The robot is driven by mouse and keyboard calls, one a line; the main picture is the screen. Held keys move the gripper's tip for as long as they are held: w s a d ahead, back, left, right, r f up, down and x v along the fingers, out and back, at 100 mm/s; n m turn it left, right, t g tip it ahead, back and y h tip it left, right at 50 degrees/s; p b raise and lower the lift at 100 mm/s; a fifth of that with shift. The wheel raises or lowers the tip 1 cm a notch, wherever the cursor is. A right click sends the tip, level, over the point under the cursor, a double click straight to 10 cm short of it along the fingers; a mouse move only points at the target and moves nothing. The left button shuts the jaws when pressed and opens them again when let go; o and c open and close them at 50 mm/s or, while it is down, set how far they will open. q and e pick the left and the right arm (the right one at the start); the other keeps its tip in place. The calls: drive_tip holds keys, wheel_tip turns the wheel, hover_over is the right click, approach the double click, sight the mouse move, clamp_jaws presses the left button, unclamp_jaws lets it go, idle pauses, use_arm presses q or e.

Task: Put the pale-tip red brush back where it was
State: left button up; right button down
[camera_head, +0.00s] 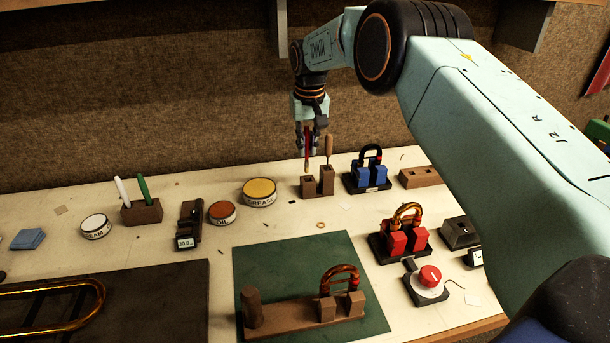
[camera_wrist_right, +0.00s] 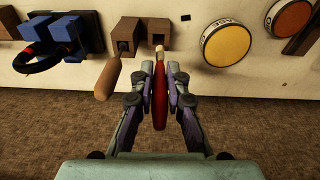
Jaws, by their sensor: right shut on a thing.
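The red brush (camera_head: 307,146) with its pale tip hangs upright, tip down, in my right gripper (camera_head: 309,125). In the wrist view the brush (camera_wrist_right: 160,98) sits between the two fingers of the right gripper (camera_wrist_right: 160,72), which are shut on it. Its pale tip is at the left, shorter socket of the brown wooden holder (camera_head: 308,188); I cannot tell whether it is just above the opening or slightly in it. The holder's taller socket (camera_wrist_right: 127,32) holds a brown-handled tool (camera_head: 329,147). My left gripper is not in view.
A blue clamp (camera_head: 369,177) stands right of the holder, a yellow grease tin (camera_head: 259,192) left of it. Another holder (camera_head: 142,212) carries a white and a green pen. A red clamp (camera_head: 398,243) and red button (camera_head: 430,276) stand nearer.

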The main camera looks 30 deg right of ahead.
sight(308, 168)
drive_tip(key=f, duration=0.3)
drive_tip(key=shift+s+d+f, duration=0.25)
drive_tip(key=shift+s+d, duration=0.05)
drive_tip(key=shift+w+a+f, duration=0.1)
drive_tip(key=shift+a+f, duration=0.05)
drive_tip(key=shift+f, duration=0.6)
drive_tip(key=shift+w+a+f, duration=0.1)
drive_tip(key=shift+f, duration=0.65)
drive_tip(key=shift+d, duration=0.1)
drive_tip(key=shift+s+f, duration=0.1)
drive_tip(key=shift+f, duration=0.05)
drive_tip(key=c, duration=1.3)
unclamp_jaws()
drive_tip(key=shift+c, duration=0.2)
wheel_tip(308, 168, up, 12)
drive_tip(key=s, duration=0.1)
drive_tip(key=shift+a, duration=0.2)
drive_tip(key=shift+s, duration=0.2)
